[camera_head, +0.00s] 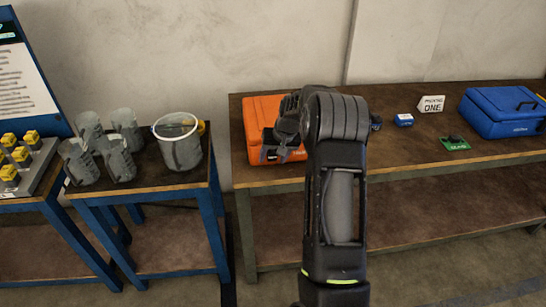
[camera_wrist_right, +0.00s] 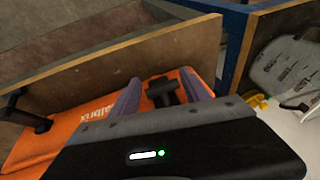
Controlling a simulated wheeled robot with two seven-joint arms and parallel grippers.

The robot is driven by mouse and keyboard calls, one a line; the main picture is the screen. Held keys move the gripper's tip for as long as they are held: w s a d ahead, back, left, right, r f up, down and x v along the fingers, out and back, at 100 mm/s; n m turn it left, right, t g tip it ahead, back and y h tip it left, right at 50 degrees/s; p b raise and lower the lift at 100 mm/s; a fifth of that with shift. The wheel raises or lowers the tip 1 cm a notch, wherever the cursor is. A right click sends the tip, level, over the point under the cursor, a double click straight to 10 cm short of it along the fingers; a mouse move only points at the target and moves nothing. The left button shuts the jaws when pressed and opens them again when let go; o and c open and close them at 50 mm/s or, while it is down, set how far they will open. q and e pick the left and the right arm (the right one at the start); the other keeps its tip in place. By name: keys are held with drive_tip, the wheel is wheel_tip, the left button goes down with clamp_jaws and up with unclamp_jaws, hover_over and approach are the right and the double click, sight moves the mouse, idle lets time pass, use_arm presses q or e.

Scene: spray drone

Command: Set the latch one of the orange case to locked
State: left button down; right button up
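The orange case (camera_head: 262,112) sits at the left end of the long brown table. My right arm reaches over it and hides much of its right part. My right gripper (camera_head: 283,150) is at the case's front edge. In the right wrist view the orange case (camera_wrist_right: 75,122) lies under the gripper. The two grey-purple fingers (camera_wrist_right: 162,88) stand apart, with a black latch (camera_wrist_right: 163,92) in the gap between them. Whether a finger touches the latch, I cannot tell. A second dark fitting (camera_wrist_right: 22,112) shows at the far left. My left gripper is not in view.
A blue case (camera_head: 497,112), a small blue box (camera_head: 403,119), a green card (camera_head: 455,143) and a white sign (camera_head: 431,103) stand to the right on the table. A side table to the left holds a white bucket (camera_head: 180,147) and several grey containers (camera_head: 117,160).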

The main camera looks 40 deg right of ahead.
drive_tip(key=shift+b+v, duration=0.8)
drive_tip(key=shift+v, duration=3.05)
drive_tip(key=shift+s, duration=0.1)
